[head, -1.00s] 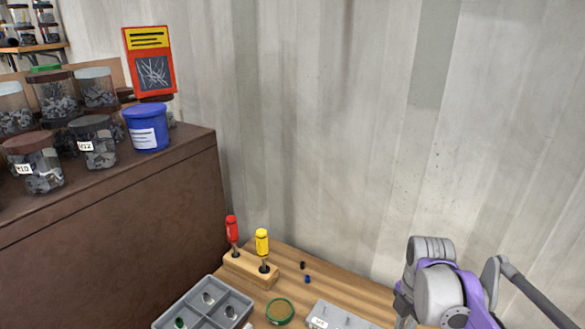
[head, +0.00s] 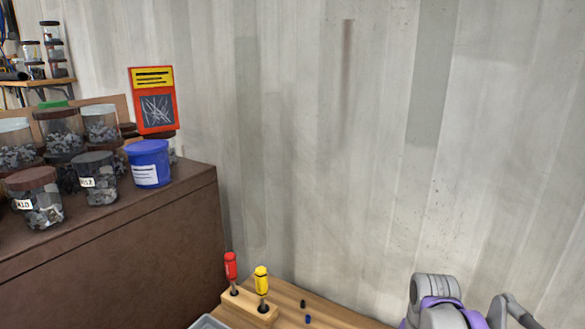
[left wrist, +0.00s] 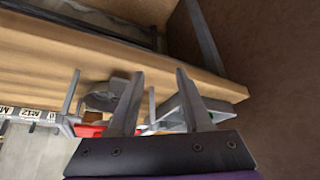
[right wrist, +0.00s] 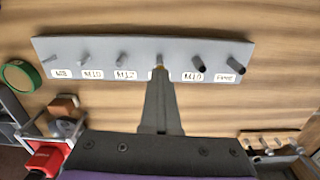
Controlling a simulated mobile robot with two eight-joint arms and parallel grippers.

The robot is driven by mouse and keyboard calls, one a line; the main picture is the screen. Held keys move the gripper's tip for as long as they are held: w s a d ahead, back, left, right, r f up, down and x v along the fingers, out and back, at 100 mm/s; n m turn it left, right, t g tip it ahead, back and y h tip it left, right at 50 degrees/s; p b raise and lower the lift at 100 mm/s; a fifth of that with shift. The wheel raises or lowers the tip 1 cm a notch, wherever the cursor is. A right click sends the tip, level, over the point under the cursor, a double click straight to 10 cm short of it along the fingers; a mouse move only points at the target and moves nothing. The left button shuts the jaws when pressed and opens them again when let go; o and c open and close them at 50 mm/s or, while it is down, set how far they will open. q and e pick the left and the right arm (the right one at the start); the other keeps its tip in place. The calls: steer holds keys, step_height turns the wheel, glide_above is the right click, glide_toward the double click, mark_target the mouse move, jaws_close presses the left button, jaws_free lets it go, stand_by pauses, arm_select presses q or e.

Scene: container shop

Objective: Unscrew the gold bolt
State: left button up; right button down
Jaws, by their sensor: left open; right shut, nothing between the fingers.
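I see no clearly gold bolt in any view. In the right wrist view a grey plate (right wrist: 90,50) holds a row of several grey and dark studs above white labels. My right gripper (right wrist: 160,72) is shut and empty, its tips at or just in front of the middle stud (right wrist: 159,58); I cannot tell whether they touch. Its fingers hide what lies below that stud. My left gripper (left wrist: 154,75) is open and empty in the left wrist view, near the edge of a wooden board (left wrist: 40,60). Neither gripper shows in the head view.
In the head view red (head: 231,266) and yellow (head: 261,280) screwdrivers stand in a wooden block (head: 247,309). A brown cabinet (head: 130,235) carries jars and a blue tub (head: 148,163). A green-rimmed round dish (right wrist: 20,76) lies left of the plate. A corrugated wall (head: 330,150) closes the back.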

arm_select(q)
steer(key=shift+w+r, duration=0.1)
steer(key=shift+r, duration=0.15)
arm_select(e)
steer(key=shift+r, duration=0.35)
steer(key=c, duration=1.1)
jaws_free()
arm_select(q)
steer(key=r+p, duration=0.1)
steer(key=w+r+p, duration=0.1)
steer(key=r, duration=0.1)
steer(key=w+r+p, duration=0.1)
steer(key=shift+r, duration=0.2)
arm_select(e)
step_height(320, 180, up, 6)
arm_select(q)
steer(key=shift+s, duration=0.1)
arm_select(e)
steer(key=shift+s, duration=0.1)
